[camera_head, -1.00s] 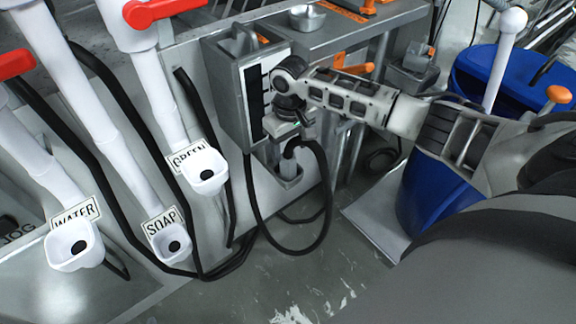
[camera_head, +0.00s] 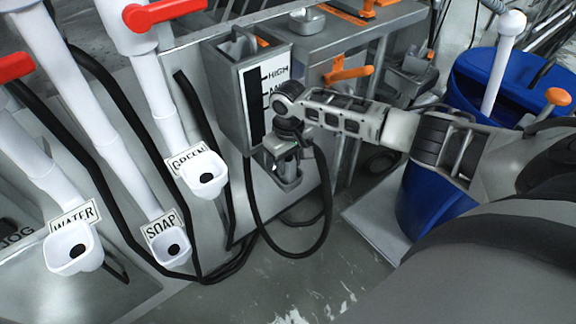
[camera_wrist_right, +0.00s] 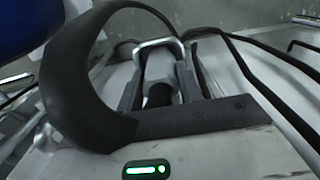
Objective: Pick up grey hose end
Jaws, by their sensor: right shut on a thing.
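My right gripper (camera_head: 287,158) points down at the small metal holder on the side of the grey machine. It is shut on the grey hose end (camera_wrist_right: 160,66), which shows between the two dark fingers (camera_wrist_right: 160,92) in the right wrist view. The hose end is at the holder (camera_head: 289,183); its lower part is hidden. My left gripper is not in view.
A grey box with a level scale (camera_head: 262,92) stands just behind the gripper. White nozzles marked GREEN (camera_head: 203,180), SOAP (camera_head: 168,246) and WATER (camera_head: 72,250) are at left. A blue barrel (camera_head: 425,205) stands under my right arm. An orange-handled valve (camera_head: 348,73) is close by.

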